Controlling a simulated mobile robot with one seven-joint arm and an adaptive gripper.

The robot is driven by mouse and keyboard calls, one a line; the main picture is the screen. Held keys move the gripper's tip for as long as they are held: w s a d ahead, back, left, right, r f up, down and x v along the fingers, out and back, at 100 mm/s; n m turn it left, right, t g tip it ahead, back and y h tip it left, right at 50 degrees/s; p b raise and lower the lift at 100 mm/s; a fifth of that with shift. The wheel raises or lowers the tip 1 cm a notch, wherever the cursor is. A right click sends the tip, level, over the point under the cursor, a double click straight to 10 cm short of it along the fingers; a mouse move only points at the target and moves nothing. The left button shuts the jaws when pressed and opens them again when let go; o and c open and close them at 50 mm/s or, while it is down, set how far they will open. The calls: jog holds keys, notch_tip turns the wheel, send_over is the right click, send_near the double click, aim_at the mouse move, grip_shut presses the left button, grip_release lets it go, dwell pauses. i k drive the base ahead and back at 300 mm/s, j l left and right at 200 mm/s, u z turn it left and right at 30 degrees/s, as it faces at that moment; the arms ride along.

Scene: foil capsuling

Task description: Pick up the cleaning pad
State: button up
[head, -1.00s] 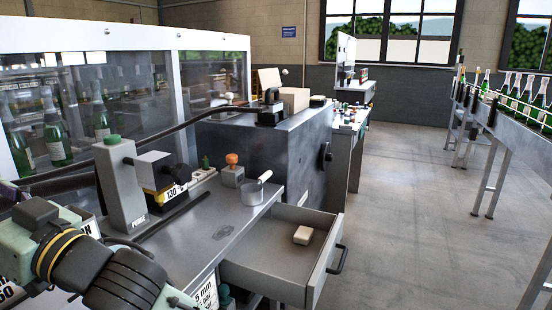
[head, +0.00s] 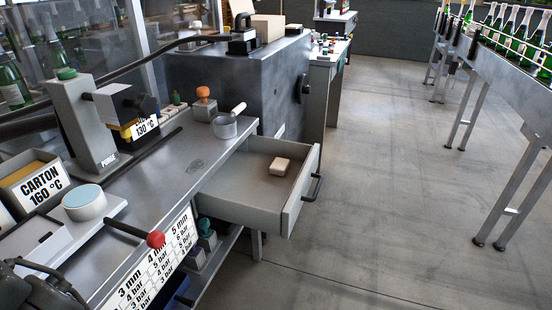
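A small cream-coloured block, which looks like the cleaning pad (head: 280,165), lies flat in the open grey drawer (head: 240,208), toward its back right part. The drawer is pulled out to the right from under the grey workbench top, and nothing covers the pad. My gripper's fingers do not show. Only dark parts, perhaps of my arm, show in the bottom left corner, well away from the drawer. Whether my gripper holds anything cannot be seen.
A metal cup (head: 224,128) with a pale handle stands on the bench just behind the drawer. A red-knobbed lever (head: 156,239) juts out at the front. Orange-knobbed stamp (head: 204,104) and a grey post (head: 82,125) stand farther back. The floor right of the drawer is clear.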

aim_at(279, 167)
jog(key=i+l+u, duration=0.25)
jog(key=l, duration=0.2)
jog(key=i+l+u, duration=0.1)
jog(key=l+u, duration=0.2)
jog(key=l, duration=0.2)
jog(key=i+l+u, duration=0.1)
jog(key=l+u, duration=0.15)
jog(key=l, duration=0.25)
jog(key=i+l+u, duration=0.1)
jog(key=l+u, duration=0.15)
jog(key=l, duration=0.3)
jog(key=i+j, duration=0.35)
